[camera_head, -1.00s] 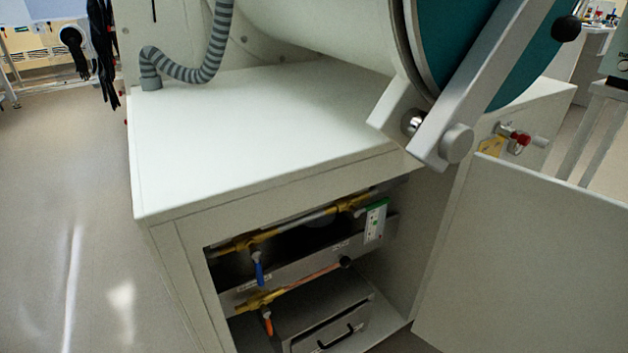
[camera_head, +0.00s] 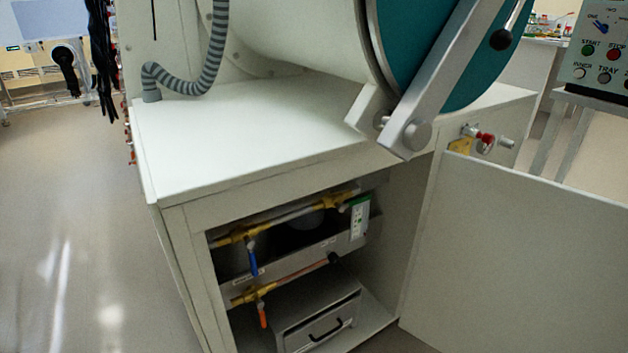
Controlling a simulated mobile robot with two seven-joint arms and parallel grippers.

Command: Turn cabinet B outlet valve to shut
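Inside the open white cabinet (camera_head: 180,215) are two brass pipe runs. The upper run carries a valve with a blue lever (camera_head: 252,260) that hangs down. The lower run carries a valve with an orange-red lever (camera_head: 262,315), also hanging down, nearly across its pipe. A green and white tag (camera_head: 358,218) hangs at the right end of the upper run. The small labels on the grey panel are too small to read, so I cannot tell which valve is the outlet. Neither of my grippers is in view.
The cabinet door (camera_head: 520,250) stands open to the right. A metal box with a black handle (camera_head: 325,332) sits on the cabinet floor. A red-knobbed fitting (camera_head: 485,138) is on the right side. A control panel (camera_head: 600,55) stands at the upper right. The left floor is clear.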

